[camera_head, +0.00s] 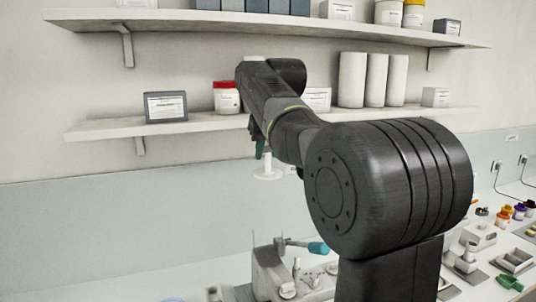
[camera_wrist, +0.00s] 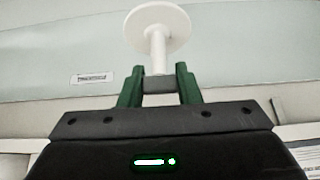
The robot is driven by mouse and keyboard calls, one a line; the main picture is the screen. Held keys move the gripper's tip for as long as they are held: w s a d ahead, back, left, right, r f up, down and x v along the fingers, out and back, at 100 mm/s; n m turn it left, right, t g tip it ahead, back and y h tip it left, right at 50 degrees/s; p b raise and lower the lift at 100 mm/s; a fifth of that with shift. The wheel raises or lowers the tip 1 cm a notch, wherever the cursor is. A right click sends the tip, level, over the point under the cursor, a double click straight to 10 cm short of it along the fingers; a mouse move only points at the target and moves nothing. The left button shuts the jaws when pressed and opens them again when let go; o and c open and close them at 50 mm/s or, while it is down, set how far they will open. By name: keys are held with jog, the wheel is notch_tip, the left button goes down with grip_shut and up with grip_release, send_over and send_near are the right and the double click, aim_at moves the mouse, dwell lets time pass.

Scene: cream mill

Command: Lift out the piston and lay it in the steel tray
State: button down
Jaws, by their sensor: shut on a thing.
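The piston (camera_head: 268,174) is white, with a round flat disc and a thin stem. In the head view it hangs upright, disc down, below my gripper (camera_head: 262,150), in the air above the bench. The mill (camera_head: 275,272), a pale body with a teal-tipped handle (camera_head: 318,248), stands on the bench below. My arm hides part of the bench. I cannot tell for sure which thing is the steel tray.
Two wall shelves (camera_head: 100,130) with boxes and jars are behind my arm. A red-lidded jar (camera_head: 227,98) stands close to it. Small metal trays (camera_head: 514,262) and coloured pots (camera_head: 503,217) are on the bench at the right. The air around the piston is clear.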

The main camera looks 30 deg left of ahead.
jog(key=shift+r, duration=1.6)
